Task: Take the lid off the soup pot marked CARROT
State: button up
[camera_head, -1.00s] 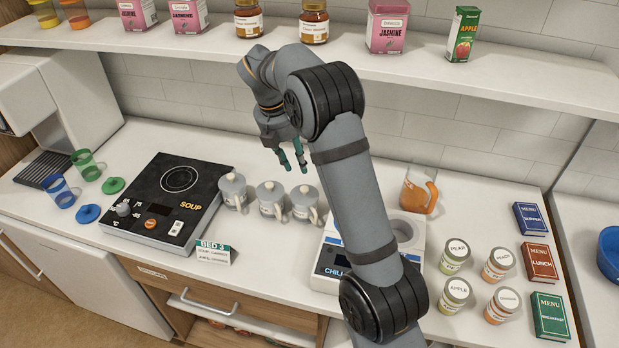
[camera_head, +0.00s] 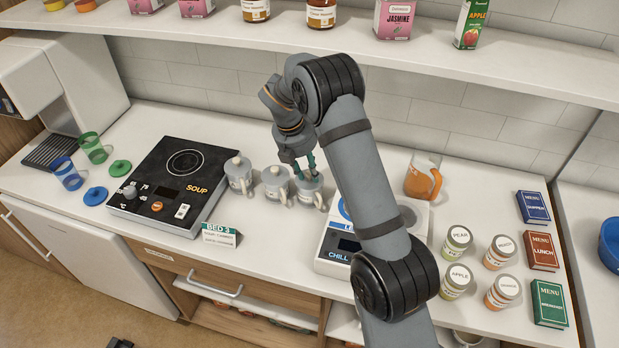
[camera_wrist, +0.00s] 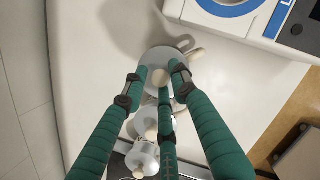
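Three pale grey soup pots with knobbed lids stand in a row: the left pot (camera_head: 239,185), the middle pot (camera_head: 275,191) and the right pot (camera_head: 307,198). I cannot read their labels, so I cannot tell which is CARROT. My gripper (camera_head: 306,173) points down over the right pot, its fingertips close to the lid. In the wrist view, the green fingers of my gripper (camera_wrist: 160,75) are spread around the knob of that pot's lid (camera_wrist: 158,56). I see no clear contact. The other two pots show beyond, partly behind the fingers.
Left of the pots is the black SOUP hob (camera_head: 155,185). A BED 3 card (camera_head: 220,235) stands in front. To the right are the CHILL unit (camera_head: 332,262), an orange jug (camera_head: 423,178), several labelled jars (camera_head: 457,240) and menu boxes (camera_head: 541,252). A shelf (camera_head: 380,58) runs above.

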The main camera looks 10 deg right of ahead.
jog(key=shift+c, duration=0.9)
grip_shut()
